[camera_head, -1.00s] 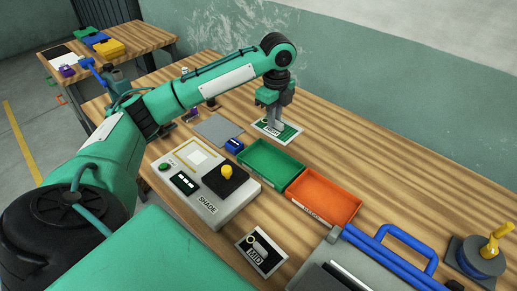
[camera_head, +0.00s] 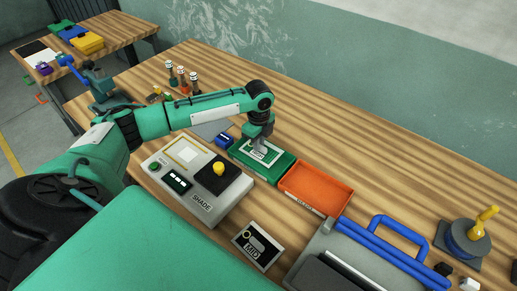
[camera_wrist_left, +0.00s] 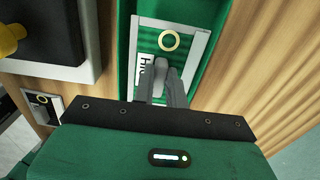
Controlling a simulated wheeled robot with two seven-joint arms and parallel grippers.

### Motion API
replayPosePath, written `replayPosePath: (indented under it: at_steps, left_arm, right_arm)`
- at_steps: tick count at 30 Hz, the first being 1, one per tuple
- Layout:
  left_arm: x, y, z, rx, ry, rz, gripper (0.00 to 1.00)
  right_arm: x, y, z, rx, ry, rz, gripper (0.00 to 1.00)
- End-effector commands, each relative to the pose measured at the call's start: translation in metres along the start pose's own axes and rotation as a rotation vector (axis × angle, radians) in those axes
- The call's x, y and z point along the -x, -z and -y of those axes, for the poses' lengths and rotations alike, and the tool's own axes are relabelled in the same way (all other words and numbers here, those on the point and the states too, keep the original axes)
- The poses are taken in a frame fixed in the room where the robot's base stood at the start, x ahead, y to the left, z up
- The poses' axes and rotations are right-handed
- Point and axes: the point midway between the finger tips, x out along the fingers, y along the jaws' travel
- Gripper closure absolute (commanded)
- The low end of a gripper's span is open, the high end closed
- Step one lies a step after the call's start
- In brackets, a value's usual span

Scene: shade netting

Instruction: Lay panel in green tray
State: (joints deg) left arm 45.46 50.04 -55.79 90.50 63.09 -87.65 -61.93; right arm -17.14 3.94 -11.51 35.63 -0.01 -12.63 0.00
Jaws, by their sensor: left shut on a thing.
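The panel (camera_head: 272,161) is green with a pale frame. In the left wrist view the panel (camera_wrist_left: 190,38) shows a yellow ring and a partly covered label. My left gripper (camera_head: 261,148) is shut on the panel, pointing down. In that wrist view the fingers (camera_wrist_left: 162,82) cover part of its face. The panel lies over the green tray (camera_head: 287,171), within its outline. Green tray wall (camera_wrist_left: 123,45) shows beside it. I cannot tell whether the panel touches the tray floor. My right gripper is not in view.
An orange tray (camera_head: 318,206) adjoins the green tray. A pale SHADE box (camera_head: 203,203) with a yellow knob (camera_head: 218,168) stands in front. A small blue block (camera_head: 224,140) is just left. A MID card (camera_head: 257,245) lies nearer. The table behind the trays is clear.

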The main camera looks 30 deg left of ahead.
Motion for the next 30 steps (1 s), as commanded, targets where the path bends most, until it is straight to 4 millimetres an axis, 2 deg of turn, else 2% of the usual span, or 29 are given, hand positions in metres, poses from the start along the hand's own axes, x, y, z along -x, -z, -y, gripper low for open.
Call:
replayPosePath:
  at_steps: [9, 20, 21, 24, 30]
  left_arm:
    - [-0.040, 0.000, -0.001, 0.000, -0.003, 0.001, 1.00]
    - [-0.045, 0.000, -0.001, -0.001, -0.002, 0.000, 1.00]
    - [-0.044, 0.000, -0.001, -0.001, -0.001, 0.000, 0.80]
    - [-0.044, 0.000, -0.001, -0.001, -0.001, 0.000, 0.65]
    - [-0.044, 0.000, -0.001, 0.000, -0.001, 0.000, 0.65]
  right_arm:
    - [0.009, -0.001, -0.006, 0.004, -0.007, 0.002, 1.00]
    - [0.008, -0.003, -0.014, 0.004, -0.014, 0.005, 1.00]
    - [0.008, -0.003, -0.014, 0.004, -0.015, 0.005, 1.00]
    - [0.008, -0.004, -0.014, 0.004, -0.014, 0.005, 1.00]
    - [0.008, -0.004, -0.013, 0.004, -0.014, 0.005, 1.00]
